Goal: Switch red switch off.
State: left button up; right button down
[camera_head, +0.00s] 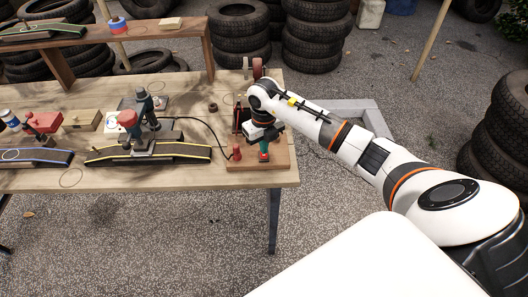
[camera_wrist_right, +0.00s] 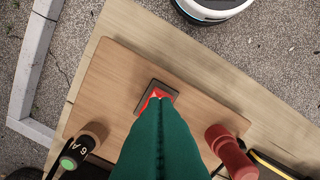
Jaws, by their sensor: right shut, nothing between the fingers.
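The red switch (camera_wrist_right: 167,92) sits in a dark square frame on a wooden board (camera_wrist_right: 110,85). In the right wrist view, the tips of my right gripper (camera_wrist_right: 158,103) are over it and hide part of it. The green fingers are together with nothing between them. I cannot tell whether they touch the switch or which way it is tilted. In the head view, my right gripper (camera_head: 264,149) points down at the board (camera_head: 240,164) near the table's right end. A bit of red shows just under the fingertips. My left gripper is not in view.
A cable runs left to a tool (camera_head: 130,120) on the table (camera_head: 215,180). Tyre stacks (camera_head: 240,35) stand behind.

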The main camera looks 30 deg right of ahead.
jog(key=shift+s+f+b, duration=0.1)
jog(key=shift+f+b, duration=0.65)
jog(key=shift+f, duration=0.25)
dwell(0.4)
jog(key=shift+r+p, duration=0.7)
jog(key=shift+r, duration=0.1)
jog(key=shift+r+p, duration=1.9)
jog(key=shift+r, duration=0.85)
jog(key=shift+a+f, duration=0.1)
